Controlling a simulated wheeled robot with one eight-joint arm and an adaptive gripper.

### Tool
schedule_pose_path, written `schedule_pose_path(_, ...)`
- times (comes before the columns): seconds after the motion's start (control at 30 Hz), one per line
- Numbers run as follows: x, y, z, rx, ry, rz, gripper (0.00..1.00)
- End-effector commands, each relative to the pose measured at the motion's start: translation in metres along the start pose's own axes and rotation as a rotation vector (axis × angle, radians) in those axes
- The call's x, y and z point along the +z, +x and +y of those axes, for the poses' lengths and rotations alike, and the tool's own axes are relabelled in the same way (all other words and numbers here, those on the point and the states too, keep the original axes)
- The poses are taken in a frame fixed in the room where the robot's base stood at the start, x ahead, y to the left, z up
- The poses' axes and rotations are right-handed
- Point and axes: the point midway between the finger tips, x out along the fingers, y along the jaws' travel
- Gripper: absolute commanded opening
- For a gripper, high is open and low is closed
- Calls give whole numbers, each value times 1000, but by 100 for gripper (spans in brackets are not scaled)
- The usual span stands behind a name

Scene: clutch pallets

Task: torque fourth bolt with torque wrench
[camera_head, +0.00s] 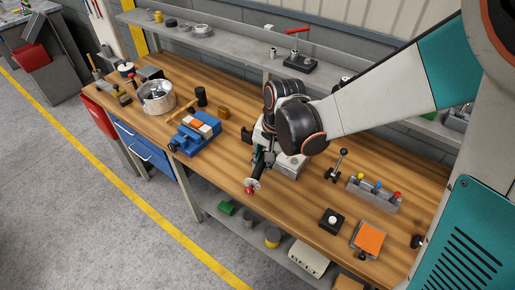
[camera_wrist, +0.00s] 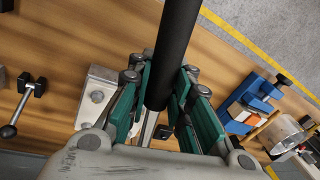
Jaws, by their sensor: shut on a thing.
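My gripper (camera_head: 262,150) is over the middle of the wooden workbench, partly hidden by my own arm links in the head view. In the wrist view, the teal fingers of my gripper (camera_wrist: 158,110) are closed from both sides on a long black handle, which looks like that of the torque wrench (camera_wrist: 175,50). In the head view, the torque wrench (camera_head: 258,170) shows as a dark shaft with a red end towards the bench's front edge. A grey metal block (camera_head: 289,166) lies beside my gripper; it also shows in the wrist view (camera_wrist: 97,94). I cannot make out the fourth bolt.
A blue vise-like fixture (camera_head: 193,142) with orange and white pieces stands left. A metal pot (camera_head: 156,106) is further left. Right are a black-knobbed lever (camera_head: 337,166), a grey rack with coloured knobs (camera_head: 372,195) and an orange-topped block (camera_head: 369,240). The bench front is mostly clear.

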Motion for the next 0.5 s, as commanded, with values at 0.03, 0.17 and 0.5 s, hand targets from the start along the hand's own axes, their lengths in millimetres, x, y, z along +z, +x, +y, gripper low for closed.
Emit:
schedule_pose_path(0.03,1,-4,2,-3,-22,-3,0)
schedule_pose_path(0.17,4,-4,4,-7,-61,-9,0)
schedule_pose_path(0.5,5,15,8,-7,-65,-9,0)
